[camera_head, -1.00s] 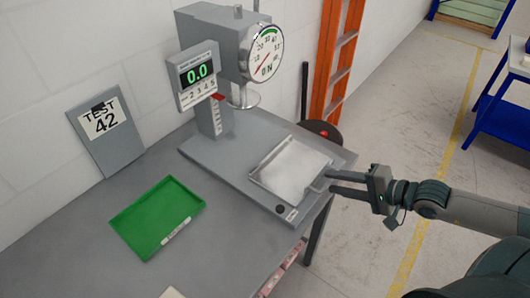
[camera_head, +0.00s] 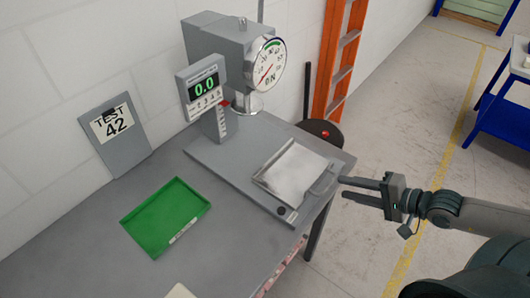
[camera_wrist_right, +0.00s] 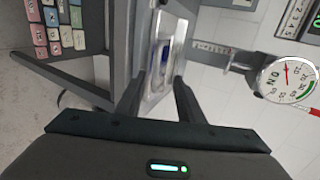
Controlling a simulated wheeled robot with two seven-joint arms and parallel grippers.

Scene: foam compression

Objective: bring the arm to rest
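My right gripper (camera_head: 361,190) is open and empty, just right of the tray handle and apart from it in the head view. In the right wrist view my two fingers (camera_wrist_right: 158,100) are spread, with the tray (camera_wrist_right: 170,60) beyond them. The compression tester (camera_head: 215,50) stands at the back of the table, its display reading 0.0. Its pale sliding tray (camera_head: 293,172) sits on the tester's base in front of the round plate (camera_head: 247,104). My left gripper is not in view.
A green tray (camera_head: 165,217), looking empty, lies on the grey table (camera_head: 95,240). A "TEST 42" board (camera_head: 114,135) leans on the wall. An orange ladder (camera_head: 340,60) stands behind. A blue cart (camera_head: 500,115) is at the right. The floor right of the table is open.

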